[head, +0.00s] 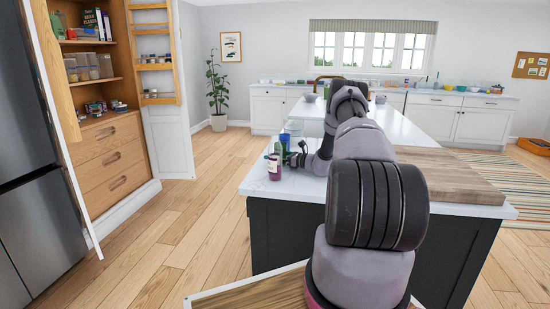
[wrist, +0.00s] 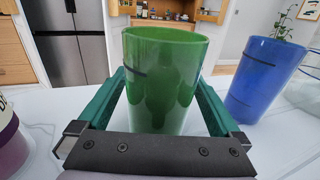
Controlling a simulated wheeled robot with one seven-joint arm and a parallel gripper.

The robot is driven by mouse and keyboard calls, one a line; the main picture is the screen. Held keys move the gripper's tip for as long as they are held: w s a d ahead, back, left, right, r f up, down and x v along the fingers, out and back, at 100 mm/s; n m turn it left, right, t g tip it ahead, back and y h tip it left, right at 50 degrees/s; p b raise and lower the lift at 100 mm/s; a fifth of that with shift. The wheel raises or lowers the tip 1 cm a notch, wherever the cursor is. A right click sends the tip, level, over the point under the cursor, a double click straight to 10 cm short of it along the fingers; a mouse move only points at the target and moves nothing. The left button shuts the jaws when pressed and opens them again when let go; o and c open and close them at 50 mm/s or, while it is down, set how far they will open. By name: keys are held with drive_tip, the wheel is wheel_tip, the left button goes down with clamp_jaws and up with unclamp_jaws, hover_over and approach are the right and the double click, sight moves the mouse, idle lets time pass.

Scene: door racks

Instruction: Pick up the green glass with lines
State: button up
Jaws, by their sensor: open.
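The green glass (wrist: 165,85) stands upright on the white countertop, with a dark line on its side near the rim. In the wrist view my gripper (wrist: 163,105) is open, with one green finger on each side of the glass. I cannot tell whether the fingers touch it. The palm bar hides the base of the glass.
A blue glass (wrist: 262,80) with dark lines stands to the right, and a clear glass vessel (wrist: 304,97) beyond it. A purple jar (wrist: 10,140) is close on the left; it also shows in the head view (head: 274,167). A wooden board (head: 450,178) lies on the island (head: 480,211).

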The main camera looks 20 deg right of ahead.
drive_tip(key=shift+a, duration=0.1)
drive_tip(key=c, duration=0.3)
drive_tip(key=shift+w, duration=0.1)
clamp_jaws()
drive_tip(key=shift+r, duration=0.2)
